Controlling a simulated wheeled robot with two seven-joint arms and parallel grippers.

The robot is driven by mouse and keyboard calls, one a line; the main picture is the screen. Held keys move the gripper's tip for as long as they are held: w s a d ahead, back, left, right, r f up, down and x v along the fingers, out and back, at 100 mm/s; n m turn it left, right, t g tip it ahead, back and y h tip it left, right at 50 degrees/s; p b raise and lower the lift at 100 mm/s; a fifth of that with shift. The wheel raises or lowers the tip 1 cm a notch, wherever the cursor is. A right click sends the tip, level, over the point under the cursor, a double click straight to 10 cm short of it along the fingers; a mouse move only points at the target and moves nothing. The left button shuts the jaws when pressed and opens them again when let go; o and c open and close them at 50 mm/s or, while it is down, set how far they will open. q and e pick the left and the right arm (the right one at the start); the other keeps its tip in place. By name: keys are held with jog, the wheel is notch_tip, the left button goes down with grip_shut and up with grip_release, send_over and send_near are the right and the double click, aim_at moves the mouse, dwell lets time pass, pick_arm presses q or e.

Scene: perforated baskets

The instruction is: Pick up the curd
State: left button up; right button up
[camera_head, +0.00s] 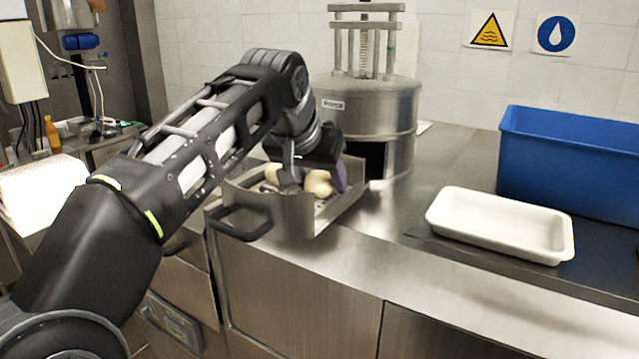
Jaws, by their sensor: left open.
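Pale, rounded curd pieces (318,183) lie in a metal tray (292,217) with a dark handle, in front of the steel press. My left gripper (312,180) reaches down into this tray from above, its fingers around or beside the curd. The gripper is open. A purple patch shows right beside the curd at the gripper; I cannot tell what it belongs to. The wrist hides part of the tray and part of the curd, so I cannot tell whether the fingers touch it. My right gripper is not in view.
A steel cylindrical press (372,108) stands just behind the metal tray. An empty white tray (500,226) lies on the counter at the right, and a blue crate (570,160) stands behind it. The steel counter (395,235) between the two trays is clear.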

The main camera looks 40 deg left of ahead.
pick_arm(q)
jog(key=shift+c, duration=0.6)
jog(key=c, duration=1)
